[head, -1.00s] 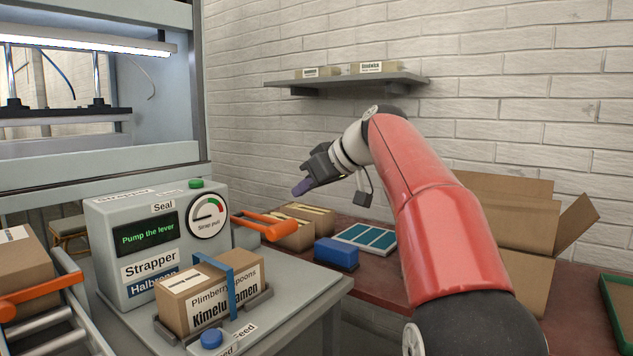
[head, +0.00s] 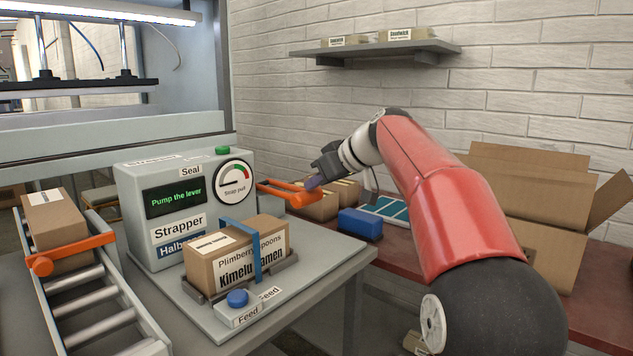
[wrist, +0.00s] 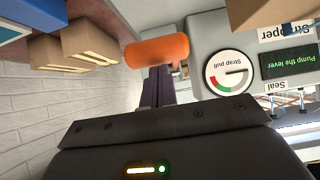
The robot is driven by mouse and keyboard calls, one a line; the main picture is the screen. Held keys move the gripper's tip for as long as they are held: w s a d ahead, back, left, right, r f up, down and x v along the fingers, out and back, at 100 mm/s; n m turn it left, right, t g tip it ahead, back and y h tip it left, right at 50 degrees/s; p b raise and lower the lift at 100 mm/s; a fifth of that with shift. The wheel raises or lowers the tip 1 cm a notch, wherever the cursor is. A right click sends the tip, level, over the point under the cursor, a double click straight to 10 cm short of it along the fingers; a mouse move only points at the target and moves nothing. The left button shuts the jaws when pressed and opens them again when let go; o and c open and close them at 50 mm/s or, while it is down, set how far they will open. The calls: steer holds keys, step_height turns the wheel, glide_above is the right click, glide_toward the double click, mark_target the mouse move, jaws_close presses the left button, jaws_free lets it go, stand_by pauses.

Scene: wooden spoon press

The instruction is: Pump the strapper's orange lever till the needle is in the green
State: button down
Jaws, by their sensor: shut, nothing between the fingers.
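The grey strapper (head: 133,215) stands on the table at left, its screen (head: 174,198) reading "Pump the lever". The orange lever (head: 283,191) sticks out to the right, roughly level. My gripper (head: 312,184) is shut and empty, its dark fingertips at the lever's outer end. In the wrist view, the fingers (wrist: 158,88) point at the orange grip (wrist: 157,52), which partly covers their tips; I cannot tell whether they touch. The gauge (wrist: 230,74) shows upside down there.
A strapped carton (head: 215,270) sits in front of the strapper, behind a blue feed button (head: 237,298). Small open boxes (head: 322,207) and a blue block (head: 360,224) lie beyond the lever. A roller conveyor (head: 95,290) runs at left; a large open carton (head: 525,200) stands at right.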

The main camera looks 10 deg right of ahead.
steer(key=shift+s+d+f+t+y+b, duration=0.1)
steer(key=shift+f+t+y+b, duration=0.1)
steer(key=shift+f+b, duration=0.85)
steer(key=shift+s+f+t+y+b, duration=0.15)
steer(key=shift+f+b, duration=0.25)
steer(key=shift+b, duration=1.1)
steer(key=b, duration=0.6)
glide_above(317, 238)
step_height(317, 238, down, 5)
steer(key=shift+f, duration=0.1)
steer(key=shift+p, duration=0.3)
